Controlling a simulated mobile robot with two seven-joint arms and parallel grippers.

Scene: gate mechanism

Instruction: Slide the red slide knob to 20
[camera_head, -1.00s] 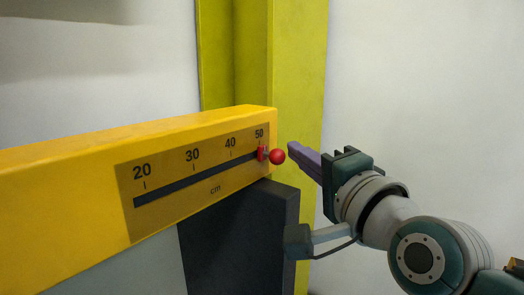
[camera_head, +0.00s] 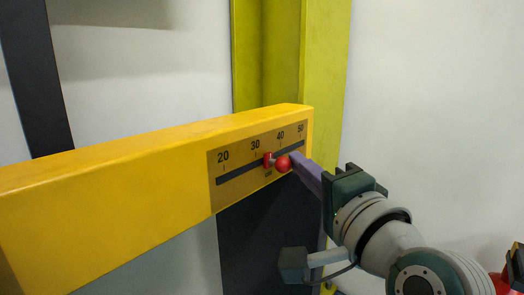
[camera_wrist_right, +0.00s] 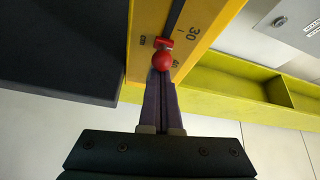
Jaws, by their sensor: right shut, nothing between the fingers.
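The red slide knob (camera_head: 283,164) is a round ball on a short stem with a red pointer (camera_head: 267,160) in the dark slot of the scale plate (camera_head: 215,197). The pointer stands between the 30 and 40 marks. My right gripper (camera_head: 297,158) has purple fingers, shut with nothing between them. Their tips are against or very close to the ball's right side in the head view. My left gripper is not in view.
The scale sits on a long yellow beam (camera_head: 110,190). A yellow-green post (camera_head: 325,90) stands behind its right end. A dark panel (camera_head: 260,245) is below the beam. The slot is clear from the pointer towards 20.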

